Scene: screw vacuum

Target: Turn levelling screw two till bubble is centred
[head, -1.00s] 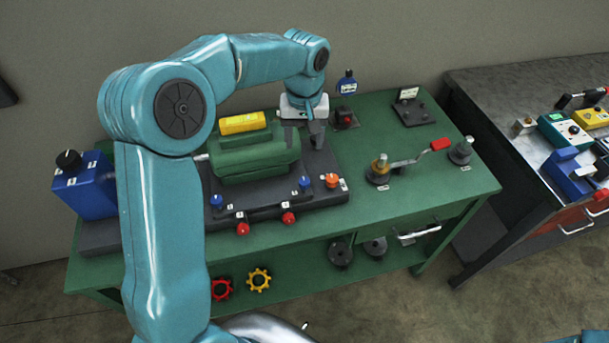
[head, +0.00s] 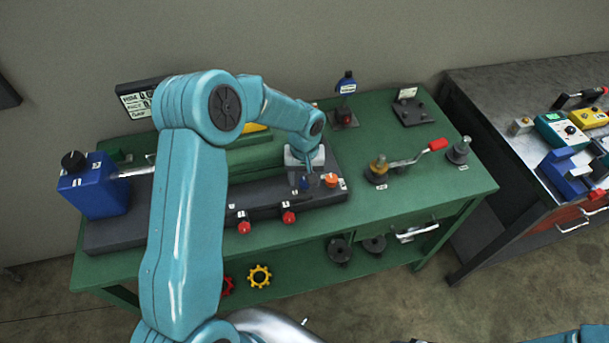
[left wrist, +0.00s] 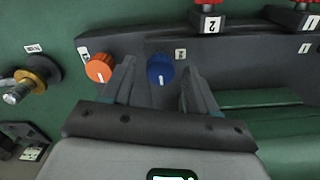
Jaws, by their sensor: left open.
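My left gripper (head: 305,186) is open, over the right front of the dark machine base (head: 318,203). In the left wrist view its fingers (left wrist: 157,88) stand on either side of a blue knob (left wrist: 160,68) with a white mark; contact cannot be told. An orange knob (left wrist: 99,68) sits just outside one finger; it also shows in the head view (head: 331,180). A red knob (left wrist: 209,4) has a plate reading 2 (left wrist: 211,25); another plate reads 1 (left wrist: 309,23). The red knobs show on the base's front in the head view (head: 289,217). I cannot make out a bubble.
A blue box with a black knob (head: 92,184) stands at the left end of the green bench (head: 400,215). A red-handled crank (head: 410,158) and a grey post (head: 459,150) stand to the right. My left arm covers much of the green machine.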

